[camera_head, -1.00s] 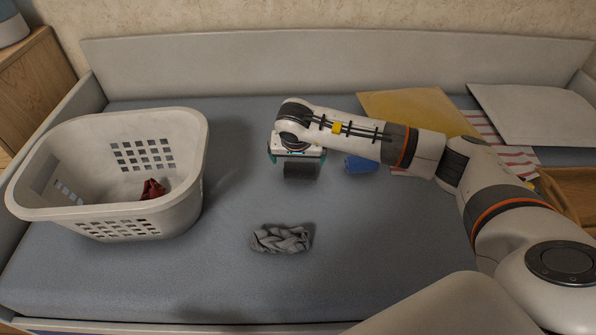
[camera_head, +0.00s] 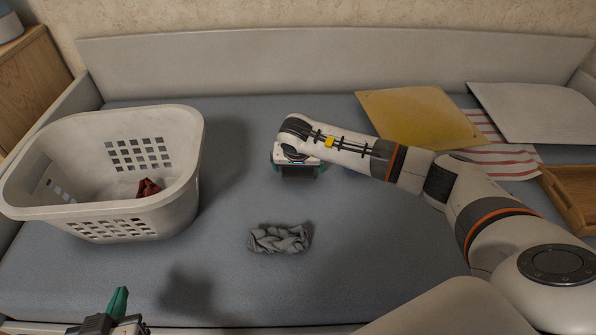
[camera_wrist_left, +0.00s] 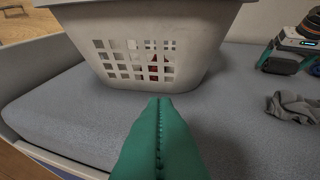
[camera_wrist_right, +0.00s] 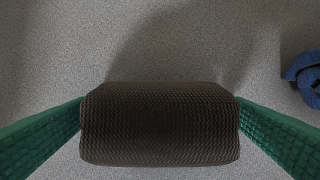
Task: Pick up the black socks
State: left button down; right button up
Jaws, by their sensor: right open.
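The black socks (camera_wrist_right: 160,125), a dark ribbed roll, lie on the grey-blue mattress. They show in the head view (camera_head: 298,173) below my right gripper. My right gripper (camera_wrist_right: 160,112) is open, with one green finger at each end of the roll. The fingers are very close to the roll's ends; I cannot tell whether they touch. In the head view my right gripper (camera_head: 298,163) is low over the bed and partly hidden by its own wrist. My left gripper (camera_wrist_left: 160,103) is shut and empty in front of the basket; its tip (camera_head: 118,302) shows at the head view's lower left.
A white laundry basket (camera_head: 105,222) with a red item (camera_head: 148,188) inside stands at the left. A grey crumpled cloth (camera_head: 279,238) lies mid-bed. A blue roll (camera_wrist_right: 305,75) lies right of the black socks. Yellow (camera_head: 420,115) and white cushions (camera_head: 540,112) are at the back right.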

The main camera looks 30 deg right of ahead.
jog(key=c, duration=1)
jog(key=shift+r, duration=0.15)
jog(key=shift+r, duration=0.35)
notch_tip(320, 180, up, 8)
jog(key=shift+r+p, duration=0.15)
jog(key=shift+p, duration=1)
pick_arm(q)
jog(key=s+a+f+g+y, duration=0.1)
jog(key=s+a+f+g, duration=0.2)
jog(key=s+f+g, duration=0.3)
jog(key=shift+s+f+g+y, duration=0.15)
jog(key=shift+s+g+y, duration=0.2)
jog(key=shift+s, duration=0.5)
pick_arm(e)
jog(key=shift+r, duration=0.35)
jog(key=shift+s, duration=0.1)
